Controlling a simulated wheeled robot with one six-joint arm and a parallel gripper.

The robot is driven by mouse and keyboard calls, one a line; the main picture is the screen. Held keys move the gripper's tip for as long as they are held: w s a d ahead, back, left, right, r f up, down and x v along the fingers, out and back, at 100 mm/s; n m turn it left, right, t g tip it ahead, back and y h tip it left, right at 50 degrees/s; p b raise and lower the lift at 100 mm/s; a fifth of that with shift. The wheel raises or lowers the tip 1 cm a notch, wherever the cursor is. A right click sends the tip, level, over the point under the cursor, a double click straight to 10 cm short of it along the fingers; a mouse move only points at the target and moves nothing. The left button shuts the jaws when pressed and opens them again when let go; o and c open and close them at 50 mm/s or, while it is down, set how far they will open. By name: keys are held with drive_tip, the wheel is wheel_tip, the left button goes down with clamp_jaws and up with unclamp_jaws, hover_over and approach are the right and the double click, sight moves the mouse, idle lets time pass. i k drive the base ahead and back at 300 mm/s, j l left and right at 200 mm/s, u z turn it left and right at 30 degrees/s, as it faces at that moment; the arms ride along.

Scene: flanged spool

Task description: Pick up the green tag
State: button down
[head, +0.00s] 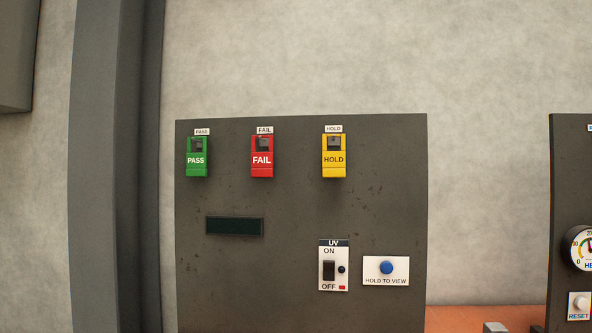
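The green tag (196,160), marked PASS, hangs upright at the upper left of a dark panel (290,210) in the head view. A small dark hook or clip shows at its top, under a white PASS label (202,132). A red FAIL tag (262,160) hangs to its right, and a yellow HOLD tag (334,160) hangs further right. My gripper is not in the head view, so its state and its distance from the green tag do not show.
Below the tags are a dark narrow bar (235,226), a UV switch plate (333,266) and a HOLD TO VIEW button (386,267). A second panel (570,190) with a gauge stands at the right. A grey column (115,160) runs up the left.

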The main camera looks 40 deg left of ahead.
sight(196, 163)
drive_tip(key=u, duration=1.75)
